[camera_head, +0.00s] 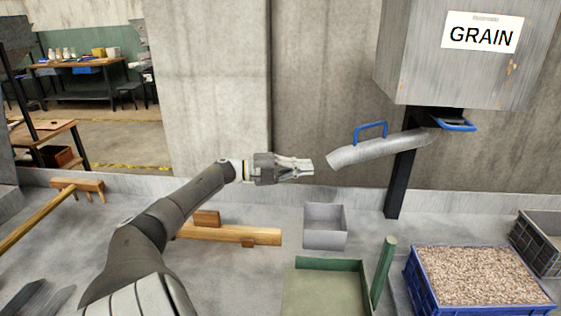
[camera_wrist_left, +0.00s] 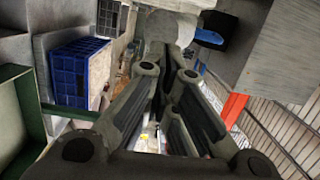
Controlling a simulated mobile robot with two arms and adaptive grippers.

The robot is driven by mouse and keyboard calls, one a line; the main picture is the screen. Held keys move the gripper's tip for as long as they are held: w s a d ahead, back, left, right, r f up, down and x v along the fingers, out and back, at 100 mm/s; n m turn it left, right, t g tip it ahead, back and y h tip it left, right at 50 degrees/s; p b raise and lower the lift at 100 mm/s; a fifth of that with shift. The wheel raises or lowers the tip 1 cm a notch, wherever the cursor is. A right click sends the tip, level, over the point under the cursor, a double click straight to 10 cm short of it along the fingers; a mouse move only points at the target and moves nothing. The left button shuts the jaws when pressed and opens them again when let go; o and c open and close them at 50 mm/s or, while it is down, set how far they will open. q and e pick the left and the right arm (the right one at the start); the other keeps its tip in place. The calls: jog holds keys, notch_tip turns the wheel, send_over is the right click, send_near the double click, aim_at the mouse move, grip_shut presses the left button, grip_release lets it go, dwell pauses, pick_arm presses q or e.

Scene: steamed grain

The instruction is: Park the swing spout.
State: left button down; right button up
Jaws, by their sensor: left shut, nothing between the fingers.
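The swing spout (camera_head: 378,149) is a grey metal chute. It slopes down to the left from beneath the grain hopper, with its open lower end near my left gripper. A blue handle (camera_head: 371,130) stands on top of it. My left gripper (camera_head: 304,165) is shut and empty, just left of the spout's lower end and apart from it in the head view. In the left wrist view, the closed fingers (camera_wrist_left: 168,78) point towards the pale spout (camera_wrist_left: 172,32). My right gripper is not in view.
The grey hopper (camera_head: 440,60) bears a GRAIN label, with a blue handle (camera_head: 455,126) beneath it. Below stand a grey metal bin (camera_head: 325,241), a green tray (camera_head: 322,293), and a blue crate (camera_head: 424,297) of grain. A dark post (camera_head: 400,185) stands behind the spout.

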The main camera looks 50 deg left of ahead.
pick_arm(q)
jog(key=s+a+b, duration=0.1)
jog(key=a+b, duration=0.2)
jog(key=a, duration=0.4)
jog(key=shift+s+a+f+b, duration=0.15)
jog(key=shift+s+a+b, duration=0.2)
jog(key=shift+b, duration=0.05)
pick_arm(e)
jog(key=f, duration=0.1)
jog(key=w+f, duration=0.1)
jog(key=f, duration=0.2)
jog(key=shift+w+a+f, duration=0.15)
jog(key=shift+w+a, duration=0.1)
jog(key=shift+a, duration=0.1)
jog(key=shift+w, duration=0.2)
